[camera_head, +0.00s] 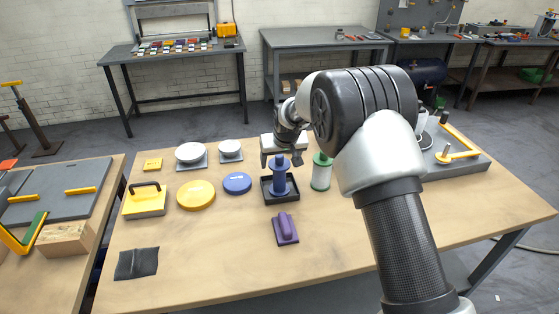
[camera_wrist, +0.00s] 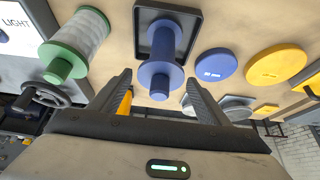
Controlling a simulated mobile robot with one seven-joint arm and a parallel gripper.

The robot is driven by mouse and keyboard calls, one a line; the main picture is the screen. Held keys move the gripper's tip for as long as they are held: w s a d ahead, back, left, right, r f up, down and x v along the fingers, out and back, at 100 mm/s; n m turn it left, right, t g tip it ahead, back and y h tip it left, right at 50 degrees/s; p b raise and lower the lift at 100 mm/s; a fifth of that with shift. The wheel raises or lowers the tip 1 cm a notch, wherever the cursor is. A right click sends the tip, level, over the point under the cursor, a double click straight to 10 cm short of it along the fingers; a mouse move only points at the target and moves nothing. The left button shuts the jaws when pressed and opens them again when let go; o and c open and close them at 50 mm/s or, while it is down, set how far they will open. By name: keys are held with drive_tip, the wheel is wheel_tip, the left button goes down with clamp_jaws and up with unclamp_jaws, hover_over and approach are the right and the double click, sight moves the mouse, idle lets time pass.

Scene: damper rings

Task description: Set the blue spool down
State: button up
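The blue spool (camera_head: 279,183) stands upright in a small black square tray (camera_head: 268,198) on the wooden table. In the wrist view the spool (camera_wrist: 162,50) shows with its knob toward my gripper, and the tray (camera_wrist: 193,16) lies behind it. My gripper (camera_head: 279,158) is at the spool's upper end in the head view. In the wrist view the fingers of my gripper (camera_wrist: 158,78) are spread wide, with a visible gap on each side of the spool's knob. Nothing is clamped between them.
A green-and-white spool (camera_head: 321,172) stands close to the right of the tray. A blue disc (camera_head: 237,183) and a yellow disc (camera_head: 196,195) lie to the left. A purple block with a handle (camera_head: 286,229) lies in front. The table's front middle is clear.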

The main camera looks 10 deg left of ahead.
drive_tip(key=shift+o, duration=0.4)
drive_tip(key=v, duration=1.7)
drive_tip(key=shift+r, duration=0.2)
drive_tip(key=shift+c, duration=0.2)
clamp_jaws()
idle(0.5)
